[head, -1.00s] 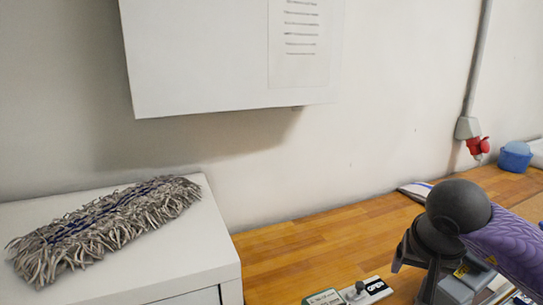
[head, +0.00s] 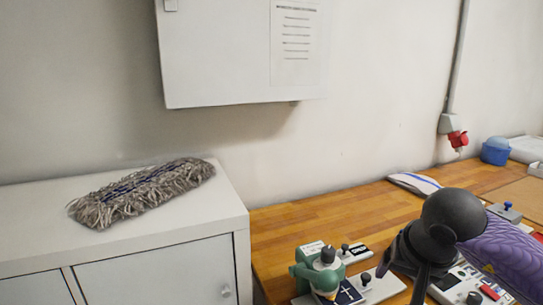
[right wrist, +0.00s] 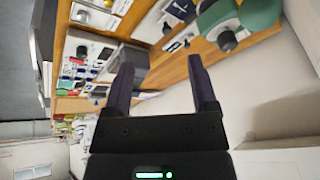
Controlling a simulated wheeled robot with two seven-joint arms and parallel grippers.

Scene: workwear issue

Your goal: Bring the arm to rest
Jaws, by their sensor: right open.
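My right gripper (right wrist: 163,85) shows in the right wrist view with its two dark fingers apart and nothing between them. In the head view the right arm's dark wrist comes in from the right over the wooden counter (head: 285,232), and a finger tip of the right gripper (head: 384,262) shows small below it. The gripper is held near a green and black device (head: 318,272) on the counter. In the right wrist view a green device (right wrist: 238,22) lies beyond the fingers at the upper right. My left gripper is in neither view.
A grey mop head (head: 142,190) lies on a white cabinet (head: 215,228) at the left. A white wall box (head: 215,60) hangs above. Small items with labels, a blue tub (head: 495,152) and a red socket (head: 458,139) are at the right.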

